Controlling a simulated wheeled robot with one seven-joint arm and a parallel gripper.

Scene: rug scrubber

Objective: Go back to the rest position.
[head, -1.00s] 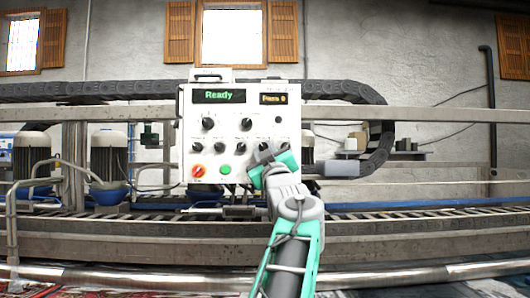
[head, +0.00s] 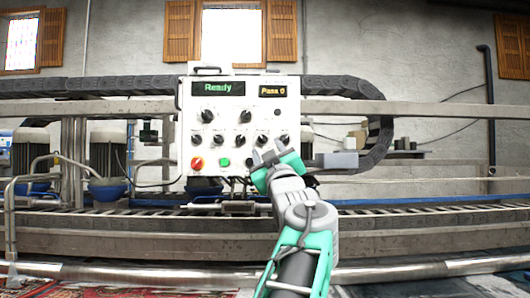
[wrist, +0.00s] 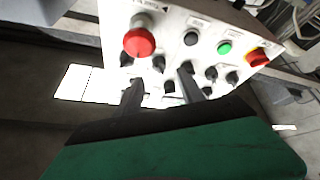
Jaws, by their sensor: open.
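My gripper (head: 268,156), grey with a teal body, is in front of the lower right part of the white control panel (head: 226,101) in the head view. In the wrist view its two dark fingers (wrist: 160,84) are spread apart with nothing between them. The panel (wrist: 181,24) lies beyond them, with a red mushroom button, a green button and a red-orange switch in view. Whether the fingertips touch the panel cannot be told. In the head view the panel's screens read "Ready" and "Pass 0".
Metal rails (head: 440,108) and a black cable chain (head: 340,87) run behind the panel. Motors (head: 107,153) stand at the left. A long metal roller (head: 400,272) crosses the front, with patterned rug (head: 70,290) below it. The space right of my gripper looks open.

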